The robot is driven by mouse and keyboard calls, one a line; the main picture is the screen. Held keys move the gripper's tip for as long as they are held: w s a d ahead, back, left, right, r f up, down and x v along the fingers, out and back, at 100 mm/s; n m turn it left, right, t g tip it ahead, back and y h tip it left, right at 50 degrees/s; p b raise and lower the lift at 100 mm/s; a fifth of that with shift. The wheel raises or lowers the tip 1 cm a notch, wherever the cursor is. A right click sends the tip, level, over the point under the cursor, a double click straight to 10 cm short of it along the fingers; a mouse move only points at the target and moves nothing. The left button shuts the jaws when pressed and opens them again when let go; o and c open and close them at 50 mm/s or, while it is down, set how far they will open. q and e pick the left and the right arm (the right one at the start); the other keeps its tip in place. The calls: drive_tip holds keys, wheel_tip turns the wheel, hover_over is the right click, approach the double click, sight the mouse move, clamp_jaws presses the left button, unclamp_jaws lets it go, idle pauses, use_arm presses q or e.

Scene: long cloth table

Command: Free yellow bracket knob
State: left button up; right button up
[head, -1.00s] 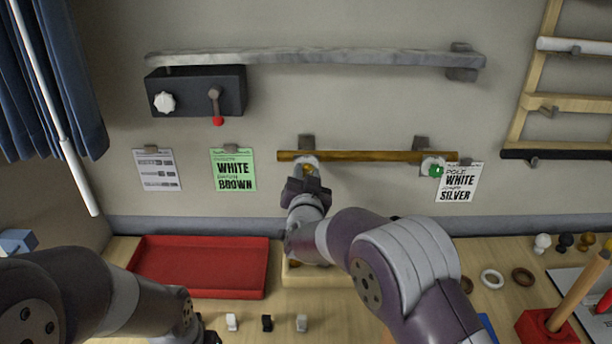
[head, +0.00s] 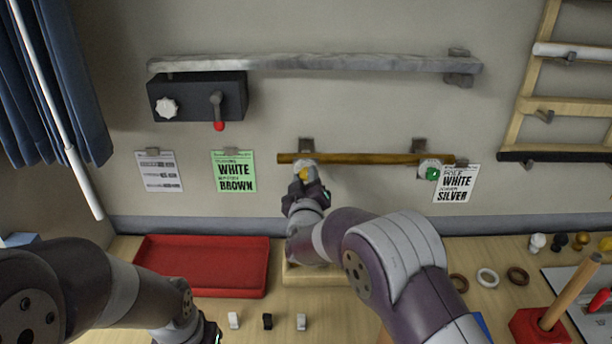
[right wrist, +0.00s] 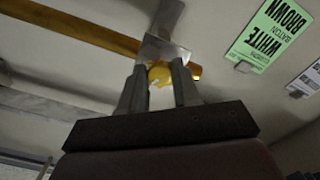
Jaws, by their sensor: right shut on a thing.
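The yellow knob (head: 303,174) sits on the left wall bracket (head: 306,146), under the brown pole (head: 365,158). My right gripper (head: 306,184) reaches up to it from below. In the right wrist view the yellow knob (right wrist: 160,75) lies between the two fingertips, with the bracket plate (right wrist: 162,48) just beyond; the gripper is shut on the knob. A green knob (head: 432,173) sits on the right bracket (head: 420,146). My left gripper (head: 212,336) is low at the bottom edge, its fingers mostly cut off.
A grey rail (head: 320,62) with a dark box (head: 197,96) hangs above. A green card (head: 233,171) and white cards hang beside the pole. A red tray (head: 201,266), several small clips, rings (head: 487,278) and a red block (head: 540,327) with a stick are on the table.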

drive_tip(key=shift+n+p, duration=0.7)
drive_tip(key=shift+n, duration=1.5)
drive_tip(key=o, duration=1.1)
drive_tip(key=shift+c, duration=0.2)
